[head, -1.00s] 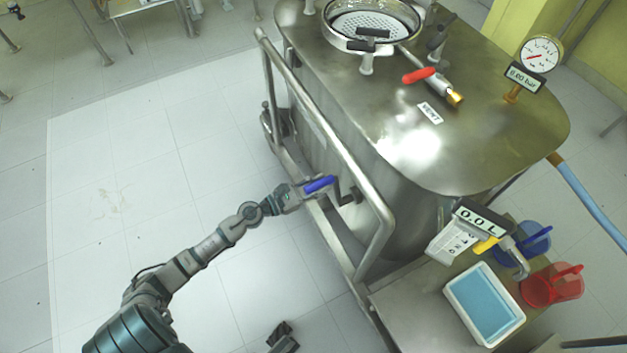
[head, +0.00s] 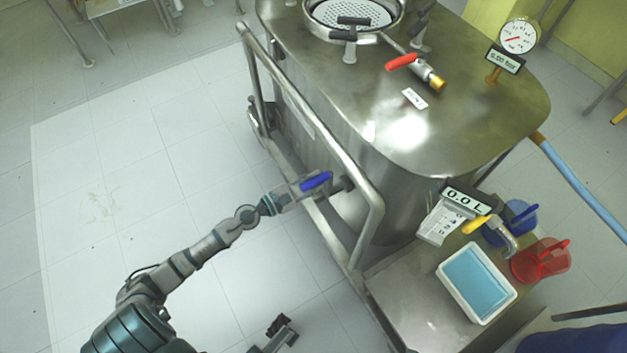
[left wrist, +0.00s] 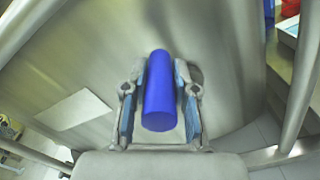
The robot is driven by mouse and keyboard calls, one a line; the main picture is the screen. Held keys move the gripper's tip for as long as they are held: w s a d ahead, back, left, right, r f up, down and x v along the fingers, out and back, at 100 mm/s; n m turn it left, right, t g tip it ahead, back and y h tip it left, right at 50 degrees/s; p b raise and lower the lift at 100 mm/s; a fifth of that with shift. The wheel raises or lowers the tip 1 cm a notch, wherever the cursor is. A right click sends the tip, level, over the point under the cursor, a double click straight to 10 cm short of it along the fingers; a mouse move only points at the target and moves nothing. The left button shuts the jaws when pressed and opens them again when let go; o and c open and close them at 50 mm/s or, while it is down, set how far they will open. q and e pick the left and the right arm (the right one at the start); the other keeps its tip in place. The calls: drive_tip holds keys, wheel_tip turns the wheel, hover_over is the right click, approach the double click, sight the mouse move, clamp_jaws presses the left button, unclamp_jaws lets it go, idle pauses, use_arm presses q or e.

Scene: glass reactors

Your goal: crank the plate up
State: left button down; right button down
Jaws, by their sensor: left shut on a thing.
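My left gripper (head: 307,184) is shut on a blue crank handle (head: 316,181) at the side of the steel reactor (head: 350,120). In the left wrist view the blue handle (left wrist: 160,92) lies between the two fingers (left wrist: 160,105), its round end toward the camera. The crank arm behind the handle is mostly hidden. The plate itself cannot be made out for certain. My right gripper (head: 279,330) seems to be the dark part at the bottom edge, far from the reactor; its fingers are too unclear to judge.
A steel guard rail (head: 310,120) runs beside the crank. A white tray with blue liquid (head: 477,283), a red jug (head: 538,262) and a blue jug (head: 512,220) stand at the right. A red-handled valve (head: 403,62) and a gauge (head: 519,37) top the reactor. Floor at left is clear.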

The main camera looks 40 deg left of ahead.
use_arm(q)
drive_tip(key=shift+s+d+f, duration=0.15)
drive_tip(key=shift+s+f, duration=0.05)
drive_tip(key=shift+f, duration=0.5)
drive_tip(key=c, duration=1.1)
unclamp_jaws()
drive_tip(key=shift+o, duration=1)
drive_tip(key=shift+w, duration=0.1)
drive_tip(key=shift+w+r, duration=0.1)
drive_tip(key=shift+r, duration=0.15)
drive_tip(key=shift+s+a, duration=0.25)
drive_tip(key=shift+s, duration=0.1)
drive_tip(key=v, duration=1.1)
drive_tip(key=shift+s+a, duration=0.1)
drive_tip(key=shift+a, duration=0.05)
